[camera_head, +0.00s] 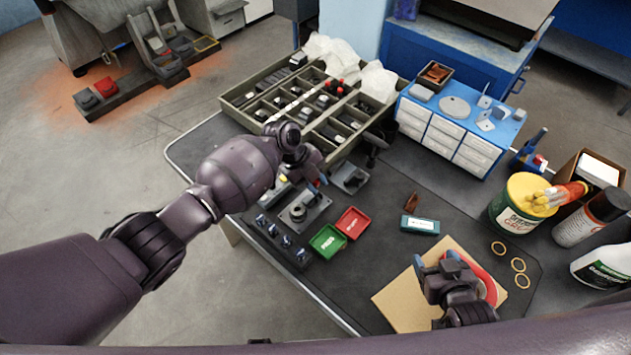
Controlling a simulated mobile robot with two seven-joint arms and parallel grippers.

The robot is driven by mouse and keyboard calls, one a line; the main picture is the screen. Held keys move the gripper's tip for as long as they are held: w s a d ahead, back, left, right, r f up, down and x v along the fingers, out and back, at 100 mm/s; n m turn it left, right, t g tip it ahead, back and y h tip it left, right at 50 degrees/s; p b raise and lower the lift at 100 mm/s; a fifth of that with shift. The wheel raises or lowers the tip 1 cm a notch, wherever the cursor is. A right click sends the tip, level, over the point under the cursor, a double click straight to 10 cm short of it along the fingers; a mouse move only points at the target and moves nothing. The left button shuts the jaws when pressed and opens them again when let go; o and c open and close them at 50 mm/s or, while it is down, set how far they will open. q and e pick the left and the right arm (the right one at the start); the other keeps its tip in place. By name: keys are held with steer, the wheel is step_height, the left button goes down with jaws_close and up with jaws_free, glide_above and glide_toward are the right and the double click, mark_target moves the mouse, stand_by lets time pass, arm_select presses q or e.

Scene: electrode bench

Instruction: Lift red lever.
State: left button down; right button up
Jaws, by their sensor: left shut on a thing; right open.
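My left gripper (312,178) comes in from the left and is over a grey device behind the green and red trays. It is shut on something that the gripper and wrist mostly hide. The lever's angle cannot be made out. My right gripper (448,268) is open above a tan board (398,300), beside a red curved object (480,273). I cannot tell whether it touches that object.
A green tray (328,241) and a red tray (353,222) lie in front of the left gripper. A divided parts tray (240,97) stands behind it. A teal box (420,225), yellow-lidded tub (515,205) and several rings are to the right.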

arm_select(q)
steer(key=c, duration=0.9)
jaws_free()
steer(key=shift+c, duration=0.2)
steer(key=v, duration=1)
steer(key=shift+a+r, duration=0.2)
steer(key=shift+r, duration=0.15)
